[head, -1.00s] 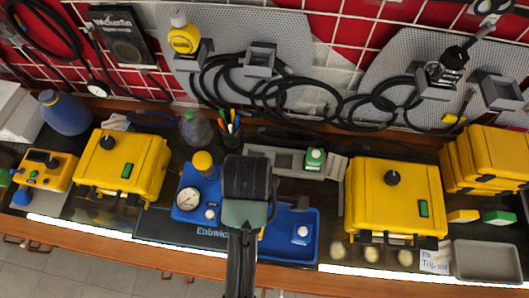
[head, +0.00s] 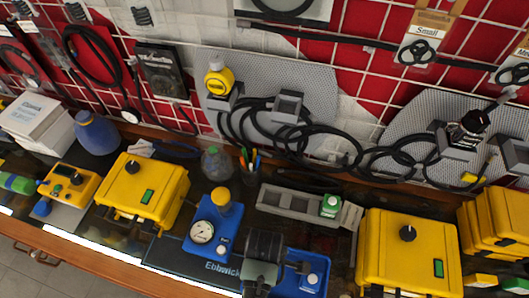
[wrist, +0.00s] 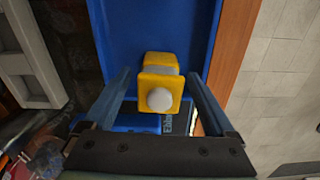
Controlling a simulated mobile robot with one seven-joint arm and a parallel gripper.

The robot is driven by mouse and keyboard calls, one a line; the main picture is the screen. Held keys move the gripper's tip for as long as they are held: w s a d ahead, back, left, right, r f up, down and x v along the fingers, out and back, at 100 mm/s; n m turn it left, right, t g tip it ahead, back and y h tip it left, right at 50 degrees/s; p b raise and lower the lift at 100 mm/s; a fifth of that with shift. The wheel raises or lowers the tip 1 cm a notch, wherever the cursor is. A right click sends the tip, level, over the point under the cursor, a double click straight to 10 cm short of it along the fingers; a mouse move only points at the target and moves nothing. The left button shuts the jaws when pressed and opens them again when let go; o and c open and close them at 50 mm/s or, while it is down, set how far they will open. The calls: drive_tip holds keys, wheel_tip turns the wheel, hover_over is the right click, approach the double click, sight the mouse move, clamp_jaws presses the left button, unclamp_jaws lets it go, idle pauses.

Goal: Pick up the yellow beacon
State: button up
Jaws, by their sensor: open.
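The yellow beacon (wrist: 161,80) is a small yellow block with a grey band and a round white button. In the wrist view it lies at the blue tray (wrist: 145,18), between the two fingers of my gripper (wrist: 160,88). The fingers are spread apart, with a gap visible on each side of the beacon. In the head view my dark arm end (head: 263,262) stands over the blue tray (head: 322,262), and the beacon and fingertips are hidden there.
Behind is a grey rack (head: 285,203) with a green beacon (head: 331,204). Yellow cases (head: 143,190) (head: 405,255) flank the area.

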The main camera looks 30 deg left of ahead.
drive_tip(key=shift+f, duration=0.45)
drive_tip(key=c, duration=1.4)
clamp_jaws()
drive_tip(key=shift+r, duration=0.15)
